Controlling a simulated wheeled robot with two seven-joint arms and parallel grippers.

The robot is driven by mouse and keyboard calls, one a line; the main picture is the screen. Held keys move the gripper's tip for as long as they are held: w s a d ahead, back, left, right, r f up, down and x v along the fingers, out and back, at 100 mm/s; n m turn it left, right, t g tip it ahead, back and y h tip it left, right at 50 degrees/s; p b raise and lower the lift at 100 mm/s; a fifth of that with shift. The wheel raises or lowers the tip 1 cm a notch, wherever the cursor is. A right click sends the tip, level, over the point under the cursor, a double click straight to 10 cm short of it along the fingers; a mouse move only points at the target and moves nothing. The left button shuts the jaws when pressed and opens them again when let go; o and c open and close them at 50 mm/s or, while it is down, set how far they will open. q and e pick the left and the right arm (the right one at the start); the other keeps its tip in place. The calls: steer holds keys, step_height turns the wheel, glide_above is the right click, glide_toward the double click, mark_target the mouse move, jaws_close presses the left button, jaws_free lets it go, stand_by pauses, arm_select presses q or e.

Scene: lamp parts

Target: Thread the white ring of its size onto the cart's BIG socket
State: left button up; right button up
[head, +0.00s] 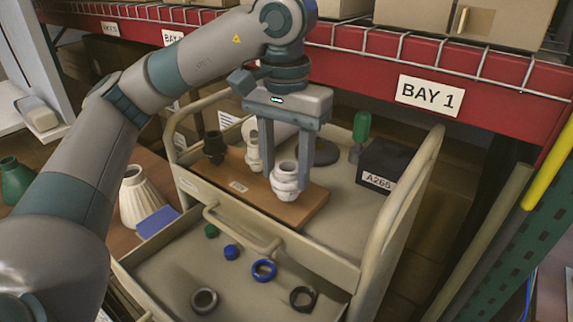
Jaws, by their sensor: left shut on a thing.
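My left gripper (288,170) points straight down over the cart's wooden board (296,212), with its jaws shut on a white ring (286,184). The ring is at the front, right-hand white socket (287,166), the largest-looking upright piece on the board. Ring and socket are the same white, so I cannot tell where one ends or whether the ring is fully seated. A smaller white socket (252,152) and a black socket (214,148) stand behind to the left on the same board. My right gripper is not in view.
The open drawer (165,262) holds a blue ring (264,270), a grey ring (204,300), a black ring (303,298) and small green and blue pieces. A dark A265 box (384,164) stands right of the board. The red shelf beam (350,65) runs behind.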

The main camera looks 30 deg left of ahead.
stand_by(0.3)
arm_select(q)
steer(key=m, duration=0.7)
steer(key=shift+a+f, duration=0.1)
steer(key=shift+a, duration=0.05)
steer(key=m, duration=0.6)
steer(key=shift+w+a+f+m, duration=0.1)
steer(key=shift+w+m, duration=0.05)
steer(key=shift+m, duration=0.25)
steer(key=o, duration=1)
